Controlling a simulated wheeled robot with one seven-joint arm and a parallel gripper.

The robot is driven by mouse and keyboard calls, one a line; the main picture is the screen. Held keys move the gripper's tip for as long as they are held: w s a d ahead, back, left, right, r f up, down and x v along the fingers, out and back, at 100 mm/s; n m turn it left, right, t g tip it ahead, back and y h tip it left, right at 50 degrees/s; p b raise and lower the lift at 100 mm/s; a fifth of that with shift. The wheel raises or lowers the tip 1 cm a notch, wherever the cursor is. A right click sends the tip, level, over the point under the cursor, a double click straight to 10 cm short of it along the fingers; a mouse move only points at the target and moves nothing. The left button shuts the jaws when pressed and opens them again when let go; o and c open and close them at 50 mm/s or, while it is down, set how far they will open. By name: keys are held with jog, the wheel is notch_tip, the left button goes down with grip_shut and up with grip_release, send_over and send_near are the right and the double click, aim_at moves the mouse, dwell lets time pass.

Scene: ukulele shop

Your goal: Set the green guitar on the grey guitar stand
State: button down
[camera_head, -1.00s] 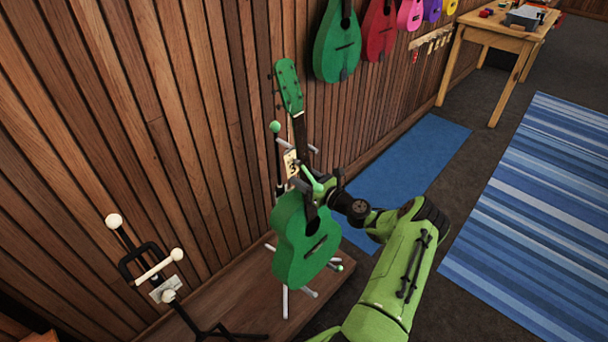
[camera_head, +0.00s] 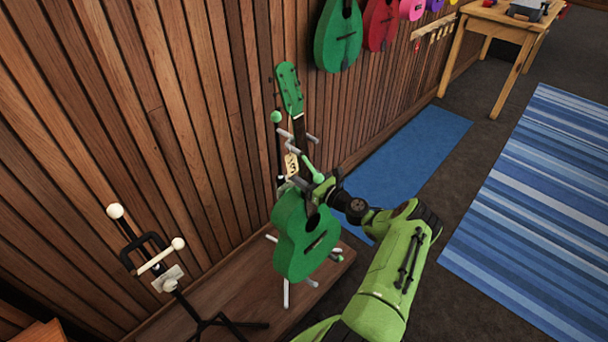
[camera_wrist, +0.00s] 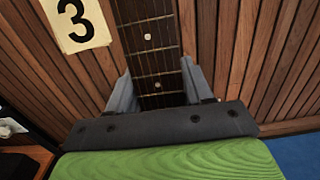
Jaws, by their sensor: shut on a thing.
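The green guitar (camera_head: 302,250) is nearly upright, its head leaning a little left, in front of the grey guitar stand (camera_head: 286,292). The stand's legs show below the body, and green-tipped parts show around the neck; whether the guitar rests on it I cannot tell. My gripper (camera_head: 318,192) is at the lower neck, just above the body. In the wrist view my gripper (camera_wrist: 157,85) has a finger on each side of the fretted neck (camera_wrist: 150,45) and is shut on it. Much of the stand is hidden behind the guitar.
A black stand with white knobs (camera_head: 160,262) is at the left on the low wooden platform (camera_head: 250,318). A tag marked 3 (camera_head: 291,165) hangs beside the neck. More guitars (camera_head: 339,38) hang on the slatted wall. A wooden table (camera_head: 505,30) stands far right. Blue rugs (camera_head: 545,190) cover the floor.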

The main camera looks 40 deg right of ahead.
jog(key=shift+r, duration=0.25)
jog(key=c, duration=0.5)
grip_release()
jog(key=shift+o, duration=0.6)
jog(key=shift+s+f, duration=0.1)
jog(key=shift+f, duration=0.25)
jog(key=s+d+p, duration=0.1)
jog(key=s+p, duration=0.2)
jog(key=s, duration=1.2)
jog(key=shift+s, duration=0.3)
jog(key=shift+d, duration=0.15)
